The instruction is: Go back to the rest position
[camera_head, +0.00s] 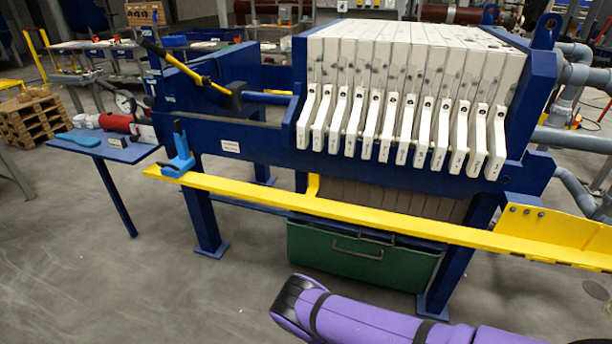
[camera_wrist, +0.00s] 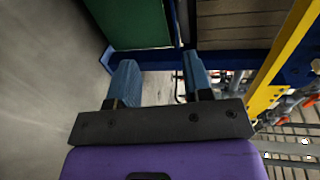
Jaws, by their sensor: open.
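My gripper (camera_wrist: 160,85) shows in the wrist view with its two blue fingers apart and nothing between them. Behind the fingers in that view are the green bin (camera_wrist: 140,22), a dark blue frame leg and the yellow rail (camera_wrist: 285,60) at the right. In the head view my purple arm reaches in at the bottom right, in front of the filter press (camera_head: 400,60); the gripper itself does not show there. The arm looks apart from the press, though the exact gap cannot be told.
The green bin (camera_head: 360,257) sits below. A small blue side table (camera_head: 120,152) holds tools at the left. Grey floor (camera_head: 110,270) is clear at the lower left.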

